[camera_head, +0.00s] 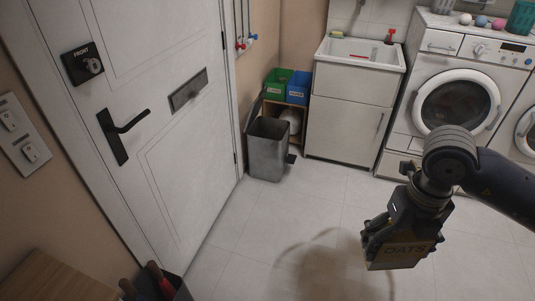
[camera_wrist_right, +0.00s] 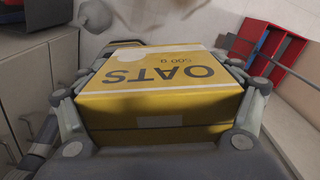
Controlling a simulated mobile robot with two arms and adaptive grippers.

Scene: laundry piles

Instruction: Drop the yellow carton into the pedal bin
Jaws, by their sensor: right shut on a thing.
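The yellow carton (camera_head: 392,256), printed "OATS", is in my right gripper (camera_head: 402,236), above the floor at the lower right of the head view. In the right wrist view the carton (camera_wrist_right: 160,85) sits between the two fingers, which press on its sides. The pedal bin (camera_head: 266,157) is a grey bin standing on the floor beside the door, left of the sink cabinet. Its lid (camera_head: 254,108) is raised and its dark opening shows. The carton is apart from the bin, to its right and nearer to me. My left gripper is not in view.
A white door (camera_head: 150,110) stands left of the bin. Green (camera_head: 277,82) and blue (camera_head: 298,88) boxes sit on a low shelf behind it. A sink cabinet (camera_head: 345,115) and a washing machine (camera_head: 455,95) line the back. The tiled floor (camera_head: 300,205) between is clear.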

